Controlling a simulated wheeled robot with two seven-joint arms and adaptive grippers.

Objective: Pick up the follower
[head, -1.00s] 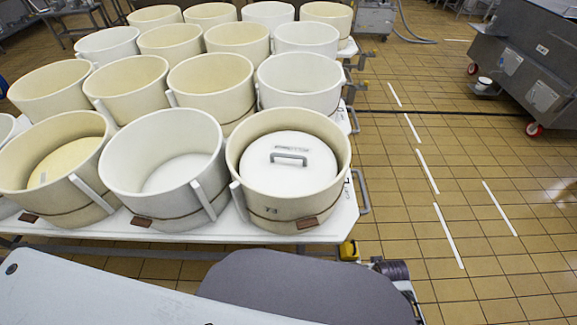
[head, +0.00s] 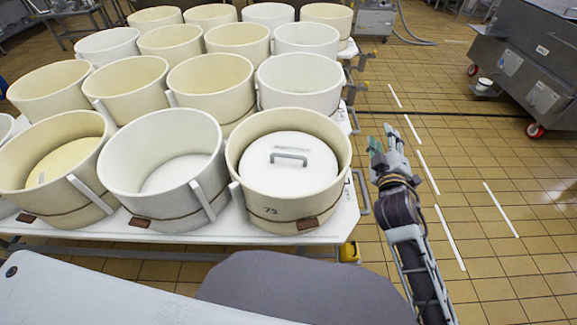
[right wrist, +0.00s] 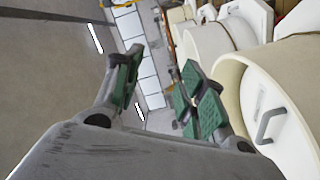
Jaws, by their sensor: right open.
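The follower (head: 288,168) is a white round disc with a grey bar handle (head: 289,156). It sits inside the cream mould (head: 288,215) at the front right corner of the table. My right gripper (head: 387,140) is raised to the right of that mould, apart from it, open and empty. In the right wrist view its green-padded fingers (right wrist: 160,90) are spread, with the follower (right wrist: 290,130) and its handle (right wrist: 270,124) at the right edge. My left gripper is not in view.
Several other cream and white moulds (head: 165,165) crowd the white table (head: 240,230) to the left and behind. A grey steel wheeled cart (head: 530,60) stands at the back right. The tiled floor (head: 490,190) right of the table is clear.

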